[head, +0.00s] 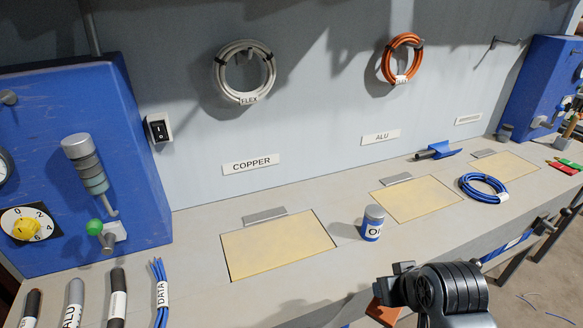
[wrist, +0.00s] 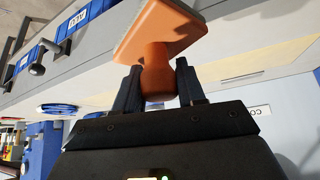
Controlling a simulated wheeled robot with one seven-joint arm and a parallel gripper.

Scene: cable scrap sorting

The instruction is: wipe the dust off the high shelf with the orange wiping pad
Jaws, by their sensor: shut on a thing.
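My gripper (wrist: 158,85) is shut on the handle of the orange wiping pad (wrist: 160,32). The two dark fingers press on the handle from both sides, and the wide pad with its pale face extends away beyond them. In the head view my gripper (head: 392,288) is at the lower right, in front of the bench's front edge. Part of the pad (head: 384,312) shows below it; the rest is cut off or hidden. I cannot make out the high shelf or any dust in either view.
White (head: 222,75) and orange (head: 388,62) coils hang on the wall. A blue machine (head: 70,130) stands left, cable pieces (head: 117,295) before it.

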